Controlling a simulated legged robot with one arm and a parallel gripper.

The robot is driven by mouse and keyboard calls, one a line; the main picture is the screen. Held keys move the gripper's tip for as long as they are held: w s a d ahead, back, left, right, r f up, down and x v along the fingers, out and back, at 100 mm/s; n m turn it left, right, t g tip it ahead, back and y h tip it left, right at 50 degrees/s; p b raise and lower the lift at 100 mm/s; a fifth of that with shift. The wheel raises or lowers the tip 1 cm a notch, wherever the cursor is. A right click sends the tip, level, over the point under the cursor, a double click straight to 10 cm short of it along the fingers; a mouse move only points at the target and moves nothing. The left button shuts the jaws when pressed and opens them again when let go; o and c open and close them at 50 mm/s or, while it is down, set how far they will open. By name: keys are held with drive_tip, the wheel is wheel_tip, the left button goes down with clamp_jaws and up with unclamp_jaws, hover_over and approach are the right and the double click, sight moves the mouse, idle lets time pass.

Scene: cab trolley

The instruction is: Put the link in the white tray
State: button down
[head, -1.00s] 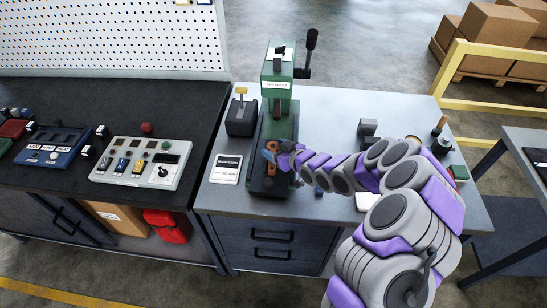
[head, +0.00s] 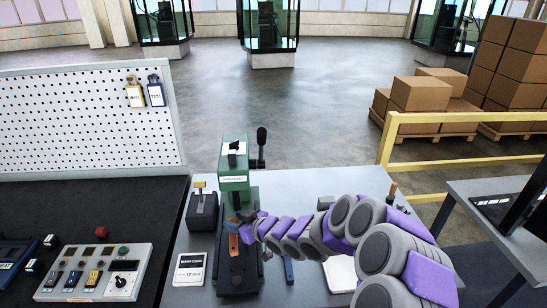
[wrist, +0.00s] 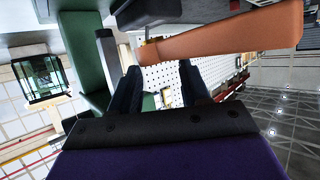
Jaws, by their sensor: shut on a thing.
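The link is an orange-brown bar (head: 233,245) at the front of the green press (head: 234,168), above its dark bed. In the wrist view the link (wrist: 225,32) spans the top right, just beyond my fingertips. My gripper (head: 246,224) is shut on the link beside the press column; in the wrist view its two dark fingers (wrist: 158,70) point toward the bar. The exact contact is hard to see. A white flat piece, probably the white tray (head: 342,276), lies on the bench to the right, partly hidden by my arm.
The press handle (head: 262,140) rises right of the press. A control panel (head: 95,272) is on the dark bench further left. A yellow rail (head: 470,117) runs behind.

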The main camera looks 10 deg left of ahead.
drive_tip(key=d+r+m+t+h, duration=0.2)
drive_tip(key=d+r, duration=0.3)
drive_tip(key=d, duration=0.6)
drive_tip(key=w+d+r+m+t+h, duration=0.1)
drive_tip(key=d+r, duration=0.4)
drive_tip(key=d, duration=0.7)
drive_tip(key=d+r+m+t+h, duration=0.2)
drive_tip(key=d+r+m+h, duration=0.2)
drive_tip(key=d, duration=0.8)
wheel_tip(320, 180, up, 2)
drive_tip(key=shift+w+m+t, duration=0.35)
drive_tip(key=shift+m+t, duration=0.05)
drive_tip(key=shift+m, duration=0.2)
